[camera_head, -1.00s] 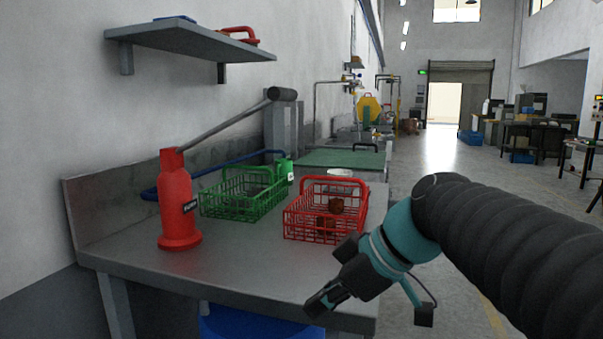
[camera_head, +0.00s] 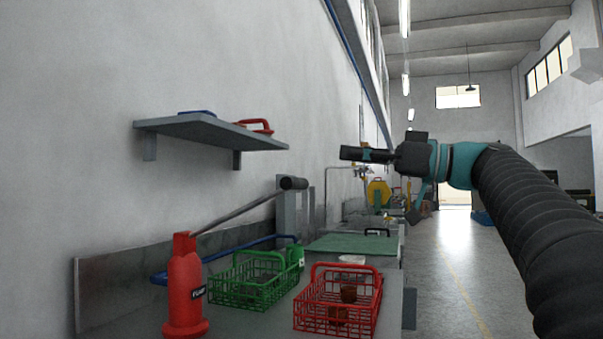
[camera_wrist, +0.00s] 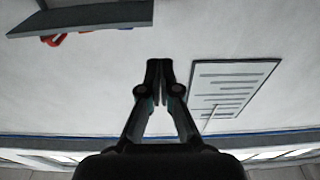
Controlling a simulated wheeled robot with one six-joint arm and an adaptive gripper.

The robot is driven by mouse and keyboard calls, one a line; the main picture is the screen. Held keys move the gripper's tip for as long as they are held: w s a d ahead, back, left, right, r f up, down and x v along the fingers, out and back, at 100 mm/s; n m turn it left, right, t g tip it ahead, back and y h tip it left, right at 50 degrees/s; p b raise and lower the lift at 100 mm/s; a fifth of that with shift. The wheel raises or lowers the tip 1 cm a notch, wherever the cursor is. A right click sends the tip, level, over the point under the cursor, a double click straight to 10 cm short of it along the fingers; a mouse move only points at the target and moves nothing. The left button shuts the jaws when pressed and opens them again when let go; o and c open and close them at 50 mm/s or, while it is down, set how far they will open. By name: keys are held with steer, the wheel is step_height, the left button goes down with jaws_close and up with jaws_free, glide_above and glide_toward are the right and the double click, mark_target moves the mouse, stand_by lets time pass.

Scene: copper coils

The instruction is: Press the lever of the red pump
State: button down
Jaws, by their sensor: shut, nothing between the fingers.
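The red pump (camera_head: 184,290) stands upright on the metal bench at the lower left of the head view. Its grey lever (camera_head: 240,209) slopes up to the right and ends in a dark grip (camera_head: 293,183). My gripper (camera_head: 343,153) is raised to the right of the lever and higher than its grip, pointing left, apart from it. In the wrist view my gripper's fingers (camera_wrist: 159,62) are together and hold nothing. The wrist view does not show the pump or lever.
A wall shelf (camera_head: 210,131) with a red-handled item hangs above the pump. A green basket (camera_head: 252,284) and a red basket (camera_head: 336,305) with brown pieces stand on the bench. In the wrist view, a white panel with dark lines (camera_wrist: 232,90) is on the wall.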

steer(key=shift+a, duration=0.1)
steer(key=r+p, duration=0.2)
glide_above(298, 179)
steer(key=shift+w+f, duration=0.15)
steer(key=shift+f, duration=0.1)
steer(key=shift+d+f+b, duration=0.2)
steer(key=shift+d+f, duration=0.1)
steer(key=shift+f, duration=0.75)
steer(key=shift+d+f+b, duration=0.15)
steer(key=shift+d+f, duration=0.1)
steer(key=shift+f, duration=0.75)
